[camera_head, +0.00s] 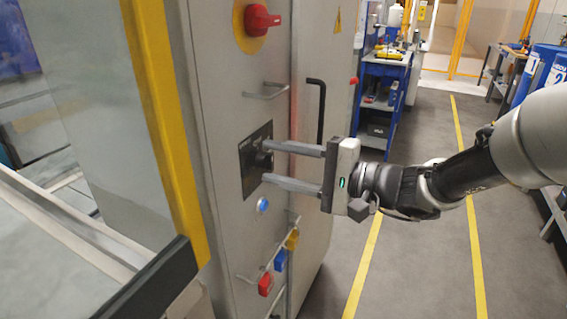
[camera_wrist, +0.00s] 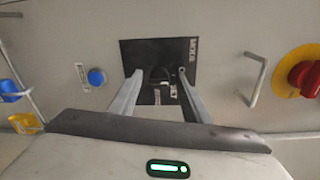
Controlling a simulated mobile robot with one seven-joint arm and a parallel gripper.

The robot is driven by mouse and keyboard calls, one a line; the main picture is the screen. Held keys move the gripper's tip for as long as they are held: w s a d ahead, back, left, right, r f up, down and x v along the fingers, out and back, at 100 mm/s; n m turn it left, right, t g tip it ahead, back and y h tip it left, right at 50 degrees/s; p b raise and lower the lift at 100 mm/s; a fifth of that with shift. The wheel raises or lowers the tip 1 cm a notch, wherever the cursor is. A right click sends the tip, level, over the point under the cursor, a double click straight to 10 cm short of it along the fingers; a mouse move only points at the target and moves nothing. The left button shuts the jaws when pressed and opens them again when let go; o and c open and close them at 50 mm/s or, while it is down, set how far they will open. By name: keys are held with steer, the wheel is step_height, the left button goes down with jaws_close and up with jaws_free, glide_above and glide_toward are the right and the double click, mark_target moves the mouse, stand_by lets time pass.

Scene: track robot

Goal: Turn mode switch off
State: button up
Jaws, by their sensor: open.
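The mode switch (camera_head: 262,160) is a black rotary knob on a square black plate (camera_head: 247,172) on the grey cabinet front. My gripper (camera_head: 268,163) is open, with one finger above and one below the knob in the head view. The fingertips are close to the plate. I cannot tell whether they touch the knob, nor clearly read the switch's position.
A red rotary switch on a yellow disc (camera_head: 262,20) is above the plate. A blue button (camera_head: 263,205) is just below it. Metal handles (camera_head: 266,91) and a rail with red, blue and yellow padlocks (camera_head: 265,284) stick out. The floor aisle (camera_head: 420,240) to the right is clear.

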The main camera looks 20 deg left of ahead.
steer(key=s+d+r+p, duration=0.1)
steer(key=d+p, duration=0.2)
steer(key=d, duration=1.4)
steer(key=shift+s+d, duration=0.15)
steer(key=shift+s, duration=0.2)
steer(key=s+d+f+n+g+h, duration=0.1)
steer(key=s+f+g+h, duration=0.15)
steer(key=s, duration=0.25)
steer(key=s+f+n+g+h, duration=0.1)
steer(key=s+f+n+h, duration=0.1)
steer(key=s+h, duration=0.25)
steer(key=s+d+f+t+h, duration=0.1)
steer(key=s+d+t+h, duration=0.1)
steer(key=d+h, duration=0.35)
steer(key=s+d+t+h, duration=0.2)
steer(key=d+t+h, duration=0.1)
steer(key=d, duration=0.5)
step_height(320, 180, up, 28)
steer(key=w+d+t+h+p, duration=0.1)
steer(key=d+t+h+p, duration=0.1)
steer(key=p, duration=2.3)
steer(key=shift+d+f, duration=0.15)
steer(key=shift+d, duration=0.1)
